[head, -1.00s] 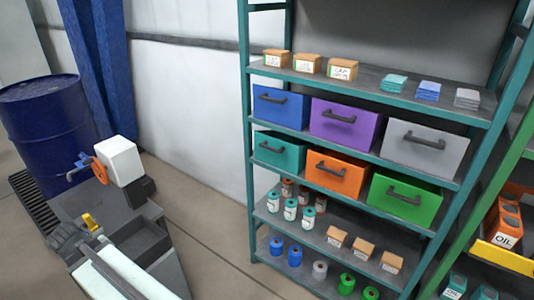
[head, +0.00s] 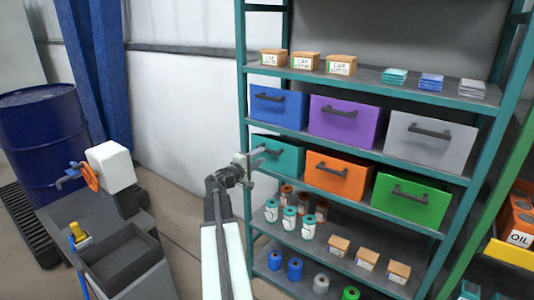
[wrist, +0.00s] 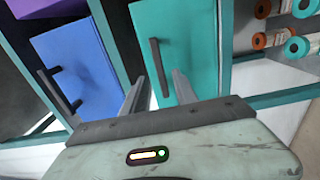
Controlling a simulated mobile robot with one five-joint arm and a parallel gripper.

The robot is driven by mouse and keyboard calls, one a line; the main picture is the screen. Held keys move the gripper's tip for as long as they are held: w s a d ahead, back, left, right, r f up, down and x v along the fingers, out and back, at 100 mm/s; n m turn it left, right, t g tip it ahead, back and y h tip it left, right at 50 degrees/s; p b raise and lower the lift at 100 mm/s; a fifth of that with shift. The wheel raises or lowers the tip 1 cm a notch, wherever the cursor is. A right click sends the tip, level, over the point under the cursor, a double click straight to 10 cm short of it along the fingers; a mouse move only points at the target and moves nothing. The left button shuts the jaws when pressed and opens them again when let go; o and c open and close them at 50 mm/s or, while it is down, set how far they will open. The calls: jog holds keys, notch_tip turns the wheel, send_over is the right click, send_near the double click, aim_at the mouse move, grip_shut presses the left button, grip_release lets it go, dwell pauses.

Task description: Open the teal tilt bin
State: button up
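The teal tilt bin (head: 283,156) is at the left end of the lower bin row on the rack, with a dark bar handle on its front. It looks closed, in line with its neighbours. My gripper (head: 251,164) is at the bin's left front, its fingers small in the head view and partly over the handle's left end. In the wrist view the teal bin (wrist: 192,32) fills the top middle. The two fingers of my gripper (wrist: 159,82) are apart, and the dark handle (wrist: 160,68) shows between their tips. I cannot tell whether they touch it.
A blue bin (head: 279,105) is above and an orange bin (head: 337,175) is to the right. Purple, grey and green bins fill the rest. White jars (head: 289,219) stand on the shelf below. A blue drum (head: 45,135) stands at the left.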

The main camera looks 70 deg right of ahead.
aim_at(267, 151)
jog(key=x, duration=0.6)
jog(key=shift+d, duration=0.15)
grip_shut()
